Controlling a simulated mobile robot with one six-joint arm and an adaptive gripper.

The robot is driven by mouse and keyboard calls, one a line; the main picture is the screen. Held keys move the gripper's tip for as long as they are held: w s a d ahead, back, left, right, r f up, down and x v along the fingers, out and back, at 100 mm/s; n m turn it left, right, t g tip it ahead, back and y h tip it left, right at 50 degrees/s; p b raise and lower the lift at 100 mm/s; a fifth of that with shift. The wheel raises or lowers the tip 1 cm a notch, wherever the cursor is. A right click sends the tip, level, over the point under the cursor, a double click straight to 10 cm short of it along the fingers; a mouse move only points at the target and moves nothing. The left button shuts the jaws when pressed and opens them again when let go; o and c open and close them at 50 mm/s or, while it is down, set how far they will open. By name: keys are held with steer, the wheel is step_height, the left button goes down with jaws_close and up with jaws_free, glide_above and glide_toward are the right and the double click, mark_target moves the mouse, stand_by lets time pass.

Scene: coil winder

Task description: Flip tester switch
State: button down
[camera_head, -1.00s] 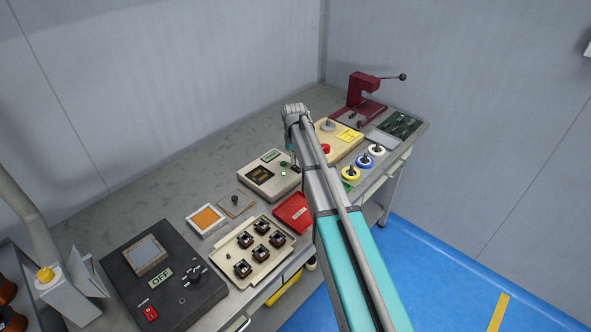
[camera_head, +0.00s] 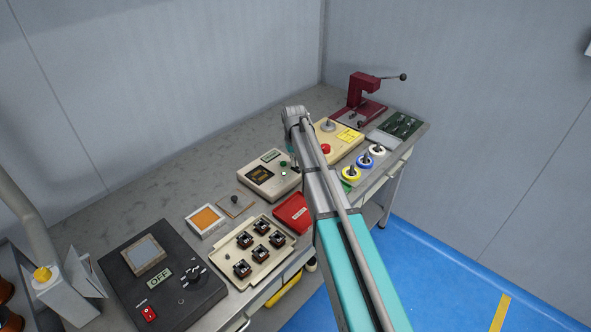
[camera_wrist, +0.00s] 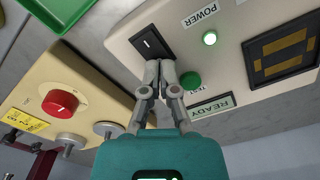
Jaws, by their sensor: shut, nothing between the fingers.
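The tester (camera_head: 262,178) is a beige box on the bench, left of my arm in the head view. In the wrist view its panel (camera_wrist: 225,75) shows a black rocker switch (camera_wrist: 152,43) with a white mark, a lit green lamp under POWER, a green button and a READY display. My gripper (camera_wrist: 160,68) is shut and empty. Its fingertips are right by the lower end of the switch. I cannot tell whether they touch it. In the head view my arm mostly hides the fingers and the switch.
A coil tray (camera_head: 258,252) and a black unit (camera_head: 160,280) are at the left. The bench behind the tester is bare.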

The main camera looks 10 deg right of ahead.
steer(key=shift+f+b, duration=0.45)
steer(key=shift+f, duration=0.05)
stand_by(0.3)
steer(key=shift+r, duration=0.15)
steer(key=shift+r+p, duration=3.4)
steer(key=shift+p, duration=0.2)
steer(key=shift+s, duration=0.1)
steer(key=s+m, duration=0.1)
steer(key=s, duration=2.7)
steer(key=shift+s+a, duration=0.25)
steer(key=shift+s, duration=0.15)
